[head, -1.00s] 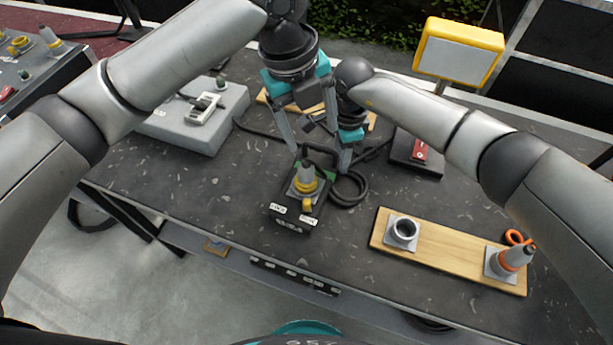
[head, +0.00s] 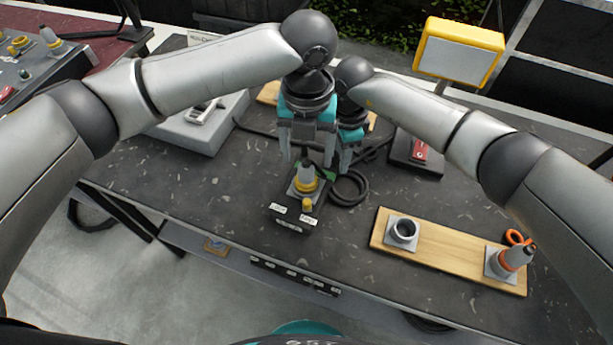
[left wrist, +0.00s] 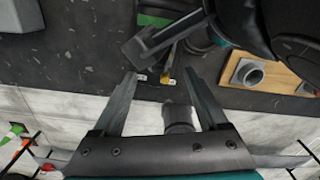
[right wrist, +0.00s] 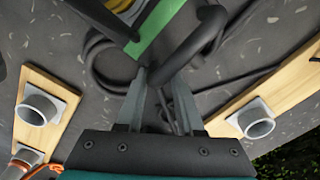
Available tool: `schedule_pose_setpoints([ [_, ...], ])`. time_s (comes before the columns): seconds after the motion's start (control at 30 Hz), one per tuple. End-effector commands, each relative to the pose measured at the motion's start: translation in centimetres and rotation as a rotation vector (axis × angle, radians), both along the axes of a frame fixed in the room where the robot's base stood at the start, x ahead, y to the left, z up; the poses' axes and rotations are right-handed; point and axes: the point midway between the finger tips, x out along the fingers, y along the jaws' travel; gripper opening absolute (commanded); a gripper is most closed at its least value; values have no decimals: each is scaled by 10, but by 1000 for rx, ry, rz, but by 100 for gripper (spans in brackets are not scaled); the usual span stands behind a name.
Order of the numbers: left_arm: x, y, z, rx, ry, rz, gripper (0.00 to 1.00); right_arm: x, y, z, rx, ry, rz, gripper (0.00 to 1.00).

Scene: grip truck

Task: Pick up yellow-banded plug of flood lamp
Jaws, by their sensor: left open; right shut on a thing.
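The yellow-banded plug (head: 306,177) stands upright in the top of a black box (head: 292,217) near the table's front edge. It has a grey body and a yellow ring. My left gripper (head: 307,157) is open, with its fingers just above and to either side of the plug's top in the head view. In the left wrist view its spread fingers (left wrist: 162,76) frame part of the box's labelled edge. My right gripper (head: 344,168) is shut on the box's black handle (right wrist: 196,42), behind the plug. The left gripper partly hides the handle in the head view.
The yellow flood lamp (head: 459,52) stands at the back right. A wooden board (head: 440,251) with an empty grey socket (head: 403,232) and an orange-banded plug (head: 511,259) lies right. A grey box (head: 205,129) stands left. A coiled black cable (head: 349,188) lies beside the black box.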

Motion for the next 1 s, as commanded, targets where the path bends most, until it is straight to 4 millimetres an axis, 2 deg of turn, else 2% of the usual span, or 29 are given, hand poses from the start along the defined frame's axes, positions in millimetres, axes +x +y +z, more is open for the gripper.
schedule_pose_setpoints([
  [0.3, 8, 1, -42, 0, 2, 2, 76, -4, 3, -2, 4, 11, 4, 0],
  [0.4, 8, 1, -50, 0, 0, 1, 76, -4, 3, -2, 4, 11, 4, 0],
  [0.67, 8, 1, -52, -1, -1, 0, 76, -4, 3, -3, 4, 12, 4, 0],
  [1.0, 8, 1, -52, -1, -1, 1, 38, -5, 3, -3, 4, 12, 5, 0],
])
